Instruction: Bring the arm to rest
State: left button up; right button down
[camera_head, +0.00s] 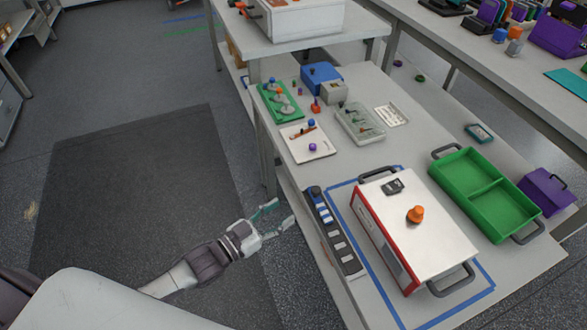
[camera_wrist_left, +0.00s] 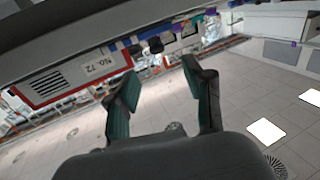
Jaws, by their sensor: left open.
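My left arm comes in from the lower left in the head view. Its gripper (camera_head: 277,215) is open and empty, over the floor just left of the table's edge. In the left wrist view the two green-padded fingers (camera_wrist_left: 160,80) stand apart with nothing between them. The battery cycler (camera_head: 420,225), a white box with a red front edge, sits on the table to the right of the gripper, apart from it. It also shows tilted in the left wrist view (camera_wrist_left: 75,78). My right gripper is not in view.
A power strip (camera_head: 333,232) lies along the table edge nearest the gripper. A green two-part tray (camera_head: 485,195) and a purple box (camera_head: 545,190) stand right of the cycler. Small parts and a clear tray (camera_head: 360,123) lie further back. The dark floor mat (camera_head: 140,190) is clear.

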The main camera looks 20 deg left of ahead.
pick_arm(q)
jog(key=s+a+f+n+g+y, duration=0.1)
jog(key=a+f+y, duration=0.15)
jog(key=f, duration=0.55)
jog(key=s+a+f+n+g+y, duration=0.1)
jog(key=a+f+y, duration=0.15)
jog(key=f, duration=0.45)
jog(key=s+a+f+n+g+y, duration=0.1)
jog(key=s+a+f+g+y, duration=0.1)
jog(key=s+f, duration=0.45)
jog(key=s+a+f+g+y, duration=0.1)
jog(key=s+a+f+g, duration=0.2)
jog(key=f, duration=0.6)
jog(key=s+d+f+g+y, duration=0.1)
jog(key=s+f+g, duration=0.2)
jog(key=s, duration=1)
jog(key=s+d+f+n+g, duration=0.1)
jog(key=s+f+g, duration=0.3)
jog(key=s+f, duration=0.5)
jog(key=s+d, duration=0.1)
jog(key=s, duration=0.3)
jog(key=shift+s+f+y, duration=0.2)
jog(key=shift+s+y, duration=0.05)
jog(key=shift+y, duration=0.15)
